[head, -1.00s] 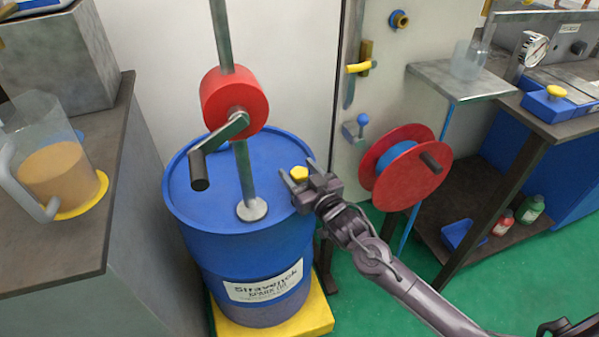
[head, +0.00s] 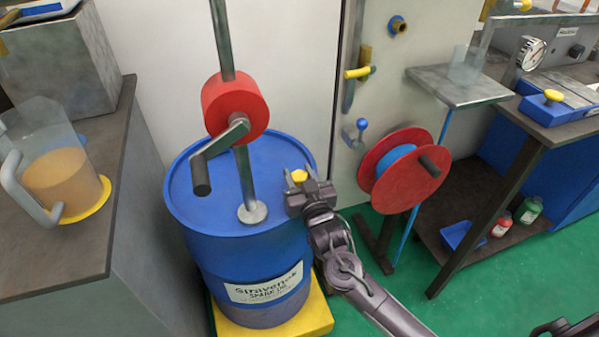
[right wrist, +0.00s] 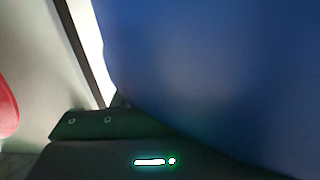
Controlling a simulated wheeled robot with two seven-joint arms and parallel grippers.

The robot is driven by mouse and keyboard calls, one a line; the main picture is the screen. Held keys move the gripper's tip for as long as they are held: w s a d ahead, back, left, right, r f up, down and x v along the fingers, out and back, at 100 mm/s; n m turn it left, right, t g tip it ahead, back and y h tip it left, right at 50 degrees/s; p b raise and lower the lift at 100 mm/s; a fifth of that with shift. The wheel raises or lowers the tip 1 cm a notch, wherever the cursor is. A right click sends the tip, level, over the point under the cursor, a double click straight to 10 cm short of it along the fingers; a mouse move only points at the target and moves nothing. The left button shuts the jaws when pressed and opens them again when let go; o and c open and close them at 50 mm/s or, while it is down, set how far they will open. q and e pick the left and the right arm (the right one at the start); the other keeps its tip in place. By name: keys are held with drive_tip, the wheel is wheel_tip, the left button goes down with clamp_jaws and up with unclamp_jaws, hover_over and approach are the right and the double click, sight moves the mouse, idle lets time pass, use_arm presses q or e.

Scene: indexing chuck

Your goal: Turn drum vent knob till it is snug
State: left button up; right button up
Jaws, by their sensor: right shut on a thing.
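The blue drum (head: 225,255) stands upright with a label on its front. Its yellow vent knob (head: 299,176) sits on the lid near the right rim. My right gripper (head: 303,185) is at the knob, shut on it, with the knob's yellow top showing beyond the fingers. The fingers hide the lower part of the knob, so its gap to the lid cannot be seen. In the right wrist view the drum's blue surface (right wrist: 215,75) fills much of the picture, and the knob does not show. My left gripper is not in view.
A pump with a red body (head: 235,104) and crank (head: 215,158) rises from the lid, left of my gripper. A red hose reel (head: 404,178) stands close on the right. The drum rests on a yellow base (head: 315,315). A jug (head: 55,165) stands left.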

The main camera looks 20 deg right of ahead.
sight(300, 179)
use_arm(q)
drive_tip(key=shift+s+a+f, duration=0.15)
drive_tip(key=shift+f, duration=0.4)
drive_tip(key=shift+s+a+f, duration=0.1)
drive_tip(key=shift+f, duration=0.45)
use_arm(e)
drive_tip(key=shift+m+h, duration=1.1)
drive_tip(key=shift+h, duration=0.7)
drive_tip(key=o, duration=0.9)
drive_tip(key=shift+o, duration=0.2)
drive_tip(key=shift+s, duration=0.35)
drive_tip(key=s, duration=0.3)
drive_tip(key=s+a+p, duration=0.1)
drive_tip(key=s, duration=0.2)
drive_tip(key=shift+s+a, duration=0.1)
drive_tip(key=shift+s, duration=0.05)
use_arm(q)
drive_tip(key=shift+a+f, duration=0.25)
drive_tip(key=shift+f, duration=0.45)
use_arm(e)
drive_tip(key=shift+s, duration=0.35)
